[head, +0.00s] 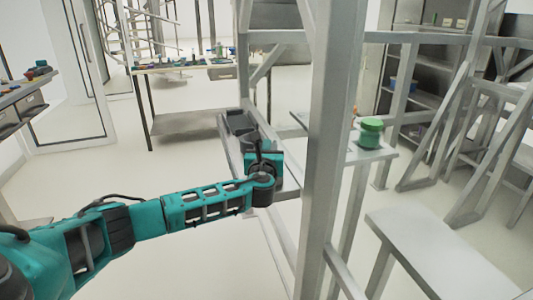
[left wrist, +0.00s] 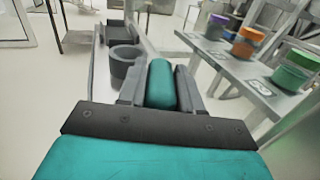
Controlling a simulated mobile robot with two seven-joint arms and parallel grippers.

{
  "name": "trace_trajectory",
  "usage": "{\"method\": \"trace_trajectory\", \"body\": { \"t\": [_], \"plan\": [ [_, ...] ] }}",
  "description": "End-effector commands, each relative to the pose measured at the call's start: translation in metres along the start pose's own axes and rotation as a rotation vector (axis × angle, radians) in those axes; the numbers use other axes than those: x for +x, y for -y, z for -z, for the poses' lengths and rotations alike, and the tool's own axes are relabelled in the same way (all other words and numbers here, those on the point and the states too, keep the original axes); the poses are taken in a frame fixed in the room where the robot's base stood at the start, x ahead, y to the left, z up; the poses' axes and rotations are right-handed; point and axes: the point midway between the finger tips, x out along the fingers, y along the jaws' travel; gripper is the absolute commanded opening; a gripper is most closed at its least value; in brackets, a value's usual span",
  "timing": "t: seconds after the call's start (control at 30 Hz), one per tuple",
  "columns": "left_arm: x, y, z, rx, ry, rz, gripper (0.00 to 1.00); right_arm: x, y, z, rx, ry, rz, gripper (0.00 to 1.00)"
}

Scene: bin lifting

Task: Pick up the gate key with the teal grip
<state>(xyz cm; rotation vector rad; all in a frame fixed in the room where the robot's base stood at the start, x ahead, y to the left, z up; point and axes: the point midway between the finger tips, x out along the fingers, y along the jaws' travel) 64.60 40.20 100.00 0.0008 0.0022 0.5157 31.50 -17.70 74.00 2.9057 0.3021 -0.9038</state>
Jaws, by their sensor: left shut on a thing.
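The gate key's teal grip (left wrist: 161,84) is a rounded teal cylinder in the left wrist view. My left gripper (left wrist: 160,88) is shut on it, with one dark finger on each side. The rest of the key is hidden below the grip and fingers, so I cannot tell whether it still touches its support. In the head view my left gripper (head: 262,145) is beside the grey metal post, and the key cannot be made out there. My right gripper is not in view.
A dark round holder (left wrist: 125,64) and a dark open box (left wrist: 118,36) sit just ahead on a narrow ledge. A shelf (left wrist: 233,66) at right holds purple, orange and green-lidded jars. The grey post (head: 322,150) stands close right of my gripper.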

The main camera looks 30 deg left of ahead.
Motion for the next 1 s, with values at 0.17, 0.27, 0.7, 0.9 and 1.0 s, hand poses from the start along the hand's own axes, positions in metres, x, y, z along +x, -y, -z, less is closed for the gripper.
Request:
{"method": "trace_trajectory", "body": {
  "t": [0.17, 0.27, 0.7, 0.9, 1.0],
  "plan": [
    [0.001, 0.0, -0.021, -0.005, 0.006, -0.001, 0.0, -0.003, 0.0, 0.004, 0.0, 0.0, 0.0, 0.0],
    [0.001, 0.0, -0.04, -0.005, 0.007, 0.0, 0.0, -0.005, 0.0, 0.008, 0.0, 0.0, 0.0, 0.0],
    [0.0, 0.0, -0.155, -0.005, 0.008, 0.001, 0.0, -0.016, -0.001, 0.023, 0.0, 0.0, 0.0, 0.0],
    [0.0, 0.0, -0.187, -0.004, 0.006, 0.0, 0.0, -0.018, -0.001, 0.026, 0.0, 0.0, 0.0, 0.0],
    [0.0, 0.0, -0.195, -0.002, 0.004, 0.001, 0.0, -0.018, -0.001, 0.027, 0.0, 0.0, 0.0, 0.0]
  ]
}}
